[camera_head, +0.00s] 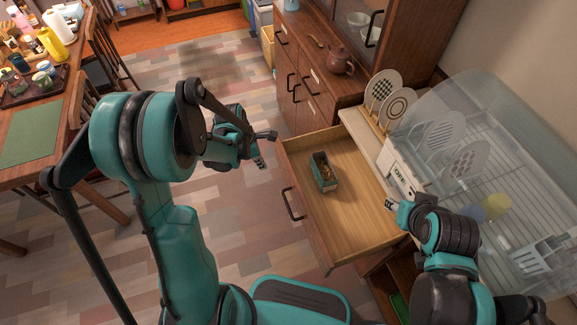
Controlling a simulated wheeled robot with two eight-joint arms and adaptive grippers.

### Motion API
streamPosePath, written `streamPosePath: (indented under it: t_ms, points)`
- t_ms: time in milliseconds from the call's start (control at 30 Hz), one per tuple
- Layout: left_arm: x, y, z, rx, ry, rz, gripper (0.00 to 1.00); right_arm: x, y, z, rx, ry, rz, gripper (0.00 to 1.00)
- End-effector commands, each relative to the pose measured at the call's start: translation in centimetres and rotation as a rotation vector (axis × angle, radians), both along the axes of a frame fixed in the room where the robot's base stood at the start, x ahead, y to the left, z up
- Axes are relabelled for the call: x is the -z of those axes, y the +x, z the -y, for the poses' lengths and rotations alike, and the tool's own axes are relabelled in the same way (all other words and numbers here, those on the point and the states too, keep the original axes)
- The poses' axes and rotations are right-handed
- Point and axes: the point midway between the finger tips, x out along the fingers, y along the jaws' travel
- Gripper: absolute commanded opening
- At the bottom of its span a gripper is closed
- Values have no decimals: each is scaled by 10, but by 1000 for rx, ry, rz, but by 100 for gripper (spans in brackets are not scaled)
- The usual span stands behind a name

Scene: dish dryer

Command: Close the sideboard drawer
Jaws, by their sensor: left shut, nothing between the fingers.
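The sideboard drawer (355,205) is pulled well out, and its light wooden inside shows. Its front panel faces left and carries a dark handle (291,204). My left gripper (261,162) is shut and empty, just left of the drawer's far front corner. It looks apart from the panel, though its height against the drawer is hard to judge. My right gripper (393,204) is over the drawer's right side, near the worktop edge. Its fingers are small and partly hidden by its own arm.
A small teal-edged box (323,172) lies in the drawer. The sideboard (310,103) has a brown teapot (339,61) on top. A clear-covered dish dryer (480,150) with plates stands at right. A laden table (30,135) and chairs are at left. Floor left of the drawer is free.

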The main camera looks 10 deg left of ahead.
Motion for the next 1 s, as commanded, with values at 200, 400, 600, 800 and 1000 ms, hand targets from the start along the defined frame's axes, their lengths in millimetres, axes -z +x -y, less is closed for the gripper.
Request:
streamPosePath:
  t_ms: [200, 400, 600, 800, 1000]
  points:
    - [21, 3, 1, -46, -15, -20, 0, 7, 0, 0, 0, 0, 0, 40]
    - [59, 8, 9, -45, -13, -18, 0, 26, 0, 0, 0, 0, 0, 40]
    - [102, 14, 18, -44, -13, -18, 0, 45, 0, 0, 0, 0, 0, 40]
    - [106, 28, 40, -41, -13, -18, 0, 54, 0, 0, 0, 0, 0, 40]
    - [105, 36, 51, -43, -13, -18, 0, 57, 0, 0, 0, 0, 0, 40]
